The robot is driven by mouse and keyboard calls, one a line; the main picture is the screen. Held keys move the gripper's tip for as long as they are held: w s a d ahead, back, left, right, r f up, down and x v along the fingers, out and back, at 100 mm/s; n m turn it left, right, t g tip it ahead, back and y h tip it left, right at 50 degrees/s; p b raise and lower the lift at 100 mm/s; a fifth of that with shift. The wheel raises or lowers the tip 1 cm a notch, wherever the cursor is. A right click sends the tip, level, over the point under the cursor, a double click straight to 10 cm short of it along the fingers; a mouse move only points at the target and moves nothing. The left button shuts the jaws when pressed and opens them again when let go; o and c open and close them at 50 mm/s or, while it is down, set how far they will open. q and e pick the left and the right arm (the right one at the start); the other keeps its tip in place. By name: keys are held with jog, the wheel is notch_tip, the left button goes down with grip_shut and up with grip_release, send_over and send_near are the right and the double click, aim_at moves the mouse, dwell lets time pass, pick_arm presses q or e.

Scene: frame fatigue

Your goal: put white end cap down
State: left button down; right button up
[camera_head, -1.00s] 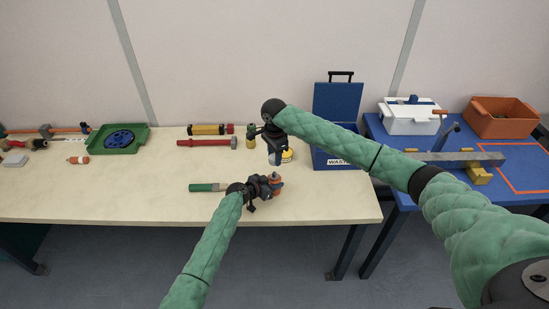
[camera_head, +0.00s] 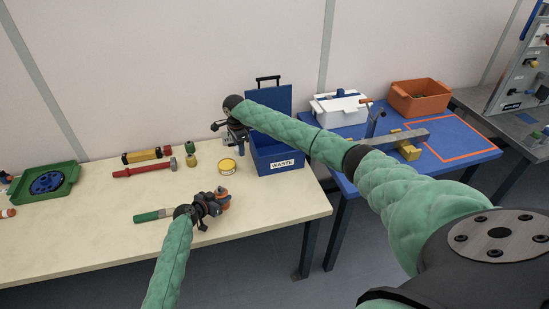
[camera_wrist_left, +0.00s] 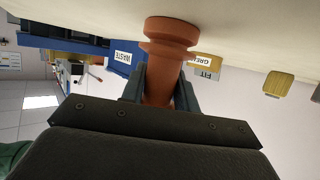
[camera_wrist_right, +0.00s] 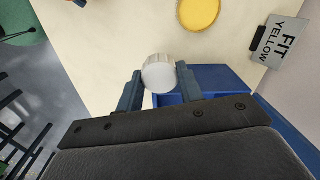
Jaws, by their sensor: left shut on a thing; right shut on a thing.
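The white end cap (camera_wrist_right: 159,73) is a short ribbed cylinder between the fingertips of my right gripper (camera_wrist_right: 160,85) in the right wrist view. That gripper is shut on it, above the table beside the blue waste bin. In the head view my right gripper (camera_head: 234,136) hides most of the cap, left of the bin's opening. My left gripper (camera_head: 213,205) is shut on an orange flanged part (camera_wrist_left: 165,60), held over the front part of the pale table (camera_head: 110,225). The blue waste bin (camera_head: 277,156), labelled WASTE, stands with its lid raised at the table's right end.
A yellow round tin (camera_head: 228,166) sits left of the bin. A red hammer (camera_head: 140,168), a green-handled tool (camera_head: 152,215) and a green tray (camera_head: 70,185) lie further left. A blue table (camera_head: 440,170) right of the bin holds a white box and orange crate (camera_head: 420,97).

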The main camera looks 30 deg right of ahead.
pick_arm(q)
jog(key=shift+f, duration=0.15)
pick_arm(e)
jog(key=w+d+f+m, duration=0.2)
jog(key=d, duration=0.8)
jog(key=w+d+f+m, duration=0.2)
jog(key=d, duration=0.7)
jog(key=shift+m, duration=0.3)
jog(key=shift+s+d+f, duration=0.1)
jog(key=shift+d+f, duration=0.1)
jog(key=shift+f, duration=1.55)
jog(key=shift+s+d+f, duration=0.1)
jog(key=shift+d+f, duration=0.05)
jog(key=shift+f, duration=1.6)
jog(key=shift+s+d+f, duration=0.1)
jog(key=shift+d+f, duration=0.1)
jog(key=shift+f, duration=1.55)
jog(key=shift+f, duration=0.15)
jog(key=o, duration=1.1)
notch_tip(320, 180, up, 12)
jog(key=shift+r, duration=0.15)
